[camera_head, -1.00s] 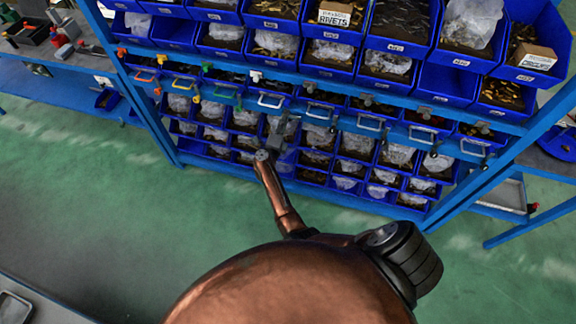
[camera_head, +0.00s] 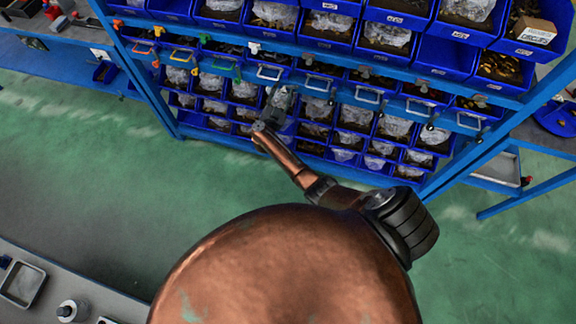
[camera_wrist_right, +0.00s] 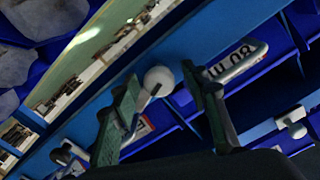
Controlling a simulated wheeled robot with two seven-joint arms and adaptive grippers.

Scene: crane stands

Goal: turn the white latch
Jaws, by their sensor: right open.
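The white latch (camera_head: 254,47) is a small white piece on the blue rail of the rack, above a drawer with a white-grey handle (camera_head: 270,73). In the right wrist view a round white knob, seemingly this latch (camera_wrist_right: 158,79), shows beyond and between the two fingers. My right gripper (camera_head: 283,92) is in front of the rack, below and right of the latch in the head view. Its fingers are apart (camera_wrist_right: 167,100) and hold nothing. Whether a finger touches the knob cannot be told. My left gripper is out of view.
Other latches line the same rail: a green latch (camera_head: 207,38), an orange latch (camera_head: 159,31) and grey latches (camera_head: 364,72). Drawer handles hang below them. Blue bins fill the rack above and below. Green floor is clear at left. A bench (camera_head: 52,300) is at lower left.

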